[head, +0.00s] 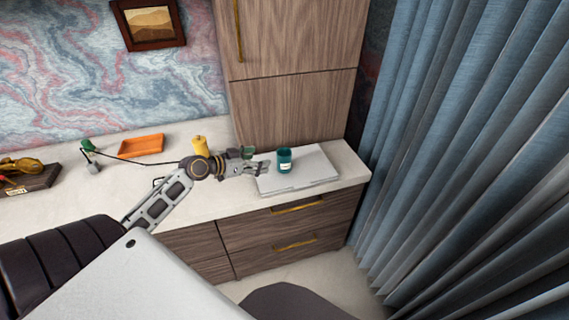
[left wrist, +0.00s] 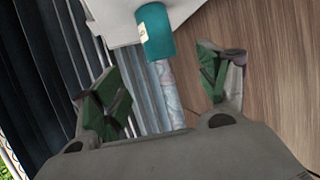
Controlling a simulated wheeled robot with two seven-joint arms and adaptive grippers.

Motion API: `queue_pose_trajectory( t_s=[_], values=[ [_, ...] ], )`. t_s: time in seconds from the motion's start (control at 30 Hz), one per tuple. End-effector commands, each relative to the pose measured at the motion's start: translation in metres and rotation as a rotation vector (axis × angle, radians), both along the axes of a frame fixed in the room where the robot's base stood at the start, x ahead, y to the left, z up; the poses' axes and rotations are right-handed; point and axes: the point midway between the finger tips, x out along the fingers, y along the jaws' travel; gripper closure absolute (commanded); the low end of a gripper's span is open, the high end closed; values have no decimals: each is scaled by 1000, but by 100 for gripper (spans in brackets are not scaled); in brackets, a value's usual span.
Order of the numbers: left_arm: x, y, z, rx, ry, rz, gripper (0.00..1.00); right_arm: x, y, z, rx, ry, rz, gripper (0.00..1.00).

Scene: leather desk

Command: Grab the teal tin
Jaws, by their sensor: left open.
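The teal tin (head: 284,160) is a small cylinder with a pale label, standing upright on a closed silver laptop-like slab (head: 312,174) on the counter. My left gripper (head: 259,159) is just left of the tin in the head view, open, with nothing between its fingers. In the left wrist view the tin (left wrist: 157,32) shows beyond and between the spread fingers of the left gripper (left wrist: 160,88), apart from both. My right gripper is not in view.
On the counter (head: 225,200) stand a yellow bottle-like object (head: 200,145) behind my arm, an orange tray (head: 141,146), a green-topped item (head: 88,148) and a gold figurine (head: 22,170). A wooden cabinet (head: 290,105) rises behind; blue curtains (head: 470,150) hang right.

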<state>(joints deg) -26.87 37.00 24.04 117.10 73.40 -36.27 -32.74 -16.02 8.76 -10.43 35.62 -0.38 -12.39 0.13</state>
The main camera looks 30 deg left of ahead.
Motion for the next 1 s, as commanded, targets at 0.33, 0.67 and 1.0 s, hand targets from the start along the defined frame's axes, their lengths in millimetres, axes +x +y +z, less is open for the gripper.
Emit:
queue_pose_trajectory(
  t_s=[0.33,0.67,1.0],
  values=[
    [17,-5,-7,-1,-1,0,26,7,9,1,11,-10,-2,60],
    [38,-12,-16,-2,-1,2,26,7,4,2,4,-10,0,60],
    [58,-18,-25,-2,0,2,26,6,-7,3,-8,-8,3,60]
  ],
)
